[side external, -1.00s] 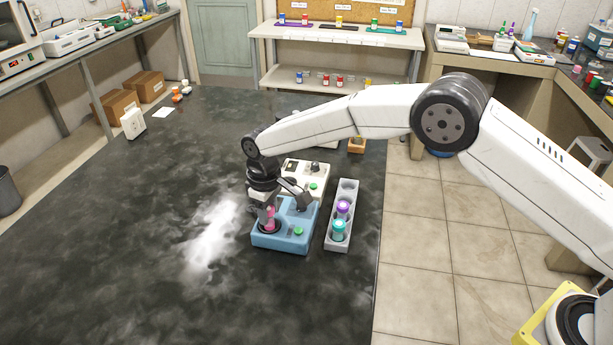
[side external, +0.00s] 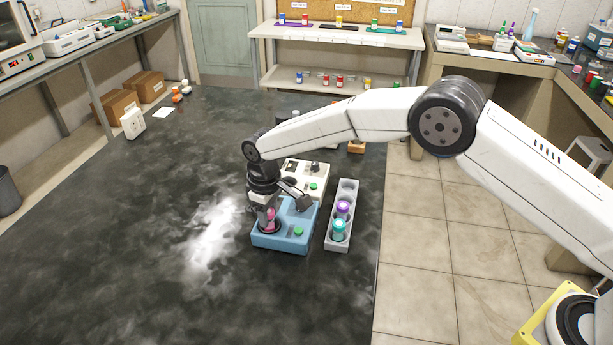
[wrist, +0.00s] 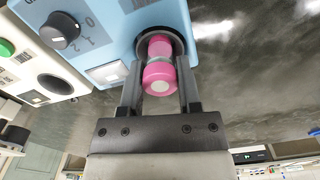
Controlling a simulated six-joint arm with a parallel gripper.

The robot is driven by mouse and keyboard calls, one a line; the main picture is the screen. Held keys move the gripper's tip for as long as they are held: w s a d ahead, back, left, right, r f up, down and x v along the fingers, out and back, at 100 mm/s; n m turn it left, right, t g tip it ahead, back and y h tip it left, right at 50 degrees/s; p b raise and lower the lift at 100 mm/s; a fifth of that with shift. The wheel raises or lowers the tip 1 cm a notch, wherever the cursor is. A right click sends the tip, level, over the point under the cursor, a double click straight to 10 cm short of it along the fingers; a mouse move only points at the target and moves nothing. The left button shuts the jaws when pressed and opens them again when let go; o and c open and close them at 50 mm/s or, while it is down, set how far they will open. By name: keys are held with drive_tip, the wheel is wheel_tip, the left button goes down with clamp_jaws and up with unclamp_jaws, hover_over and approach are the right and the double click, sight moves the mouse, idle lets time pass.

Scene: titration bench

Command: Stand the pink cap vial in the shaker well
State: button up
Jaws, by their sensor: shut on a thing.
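The pink cap vial (wrist: 160,75) is between the fingers of my gripper (wrist: 160,105) in the wrist view, and the fingers are shut on it. Its far end is inside the dark round shaker well (wrist: 178,46) of the blue shaker (wrist: 110,30). In the side view the vial (side external: 270,214) is upright over the well at the left of the blue shaker (side external: 280,241), with my gripper (side external: 268,212) around it. Whether the vial touches the well's floor is hidden.
A grey rack (side external: 332,246) with a purple cap vial (side external: 344,207) and a teal cap vial (side external: 338,228) stands right of the shaker. A white device (side external: 308,171) with a green button stands behind it.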

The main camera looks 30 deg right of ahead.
drive_tip(key=shift+f, duration=0.55)
idle(0.4)
drive_tip(key=o, duration=1.3)
drive_tip(key=shift+r, duration=0.15)
drive_tip(key=shift+r, duration=2.9)
drive_tip(key=shift+d, duration=0.1)
